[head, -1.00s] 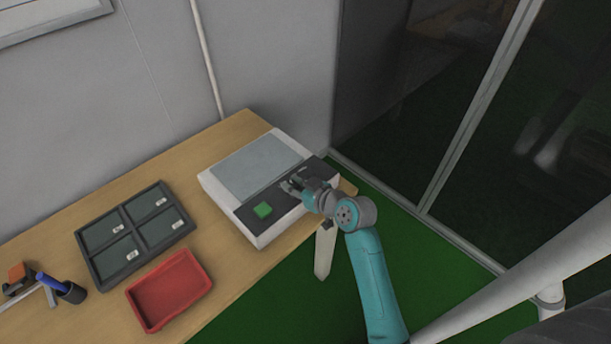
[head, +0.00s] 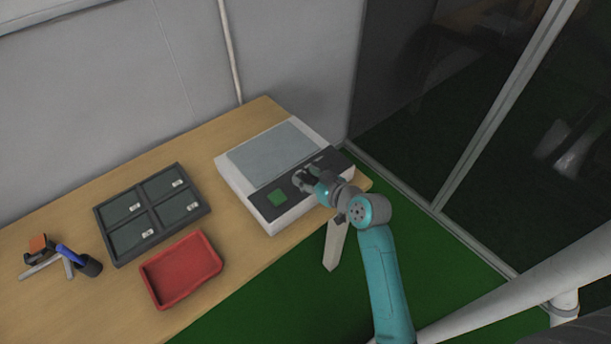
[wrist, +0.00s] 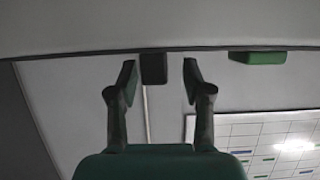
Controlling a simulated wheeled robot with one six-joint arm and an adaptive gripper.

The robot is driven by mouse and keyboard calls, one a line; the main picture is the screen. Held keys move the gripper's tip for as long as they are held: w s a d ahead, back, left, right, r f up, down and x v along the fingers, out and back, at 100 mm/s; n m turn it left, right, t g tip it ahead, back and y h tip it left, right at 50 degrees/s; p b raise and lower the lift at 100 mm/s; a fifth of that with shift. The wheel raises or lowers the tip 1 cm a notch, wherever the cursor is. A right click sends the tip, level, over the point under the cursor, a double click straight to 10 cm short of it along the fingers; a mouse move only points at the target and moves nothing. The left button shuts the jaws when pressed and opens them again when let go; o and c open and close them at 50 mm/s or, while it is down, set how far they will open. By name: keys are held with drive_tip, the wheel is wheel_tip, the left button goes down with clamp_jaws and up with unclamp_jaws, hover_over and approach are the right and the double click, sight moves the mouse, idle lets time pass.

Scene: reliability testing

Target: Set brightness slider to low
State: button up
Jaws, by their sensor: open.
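The light box (head: 240,185), white with a pale grey panel, sits at the right end of the table. Its dark control strip (head: 258,202) carries a green square button (head: 277,197). My gripper (head: 301,181) is at this strip, right of the button, and hides part of it. In the wrist view my gripper (wrist: 158,78) is open, one finger on each side of a dark block (wrist: 153,68), likely the slider knob. Gaps show on both sides of the block. The green button (wrist: 258,57) is to the right there. Slider markings cannot be read.
A wall (head: 110,90) is behind, and a dark glass partition (head: 430,90) is at right.

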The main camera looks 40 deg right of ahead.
drive_tip(key=v, duration=1.1)
drive_tip(key=s+a+f+m+h, duration=0.2)
drive_tip(key=s+a+f+m, duration=0.1)
drive_tip(key=s+a+f, duration=0.55)
drive_tip(key=s+a+r+n, duration=0.1)
drive_tip(key=s+a+r, duration=0.1)
drive_tip(key=s, duration=0.4)
drive_tip(key=s+a+r+t+y, duration=0.1)
drive_tip(key=s+a+r, duration=0.1)
drive_tip(key=s, duration=0.5)
drive_tip(key=s+a+r+n, duration=0.1)
drive_tip(key=s+a+r, duration=0.2)
drive_tip(key=s, duration=0.4)
drive_tip(key=shift+s+r+n+y, duration=0.2)
drive_tip(key=shift+r+n+y, duration=0.1)
idle(0.9)
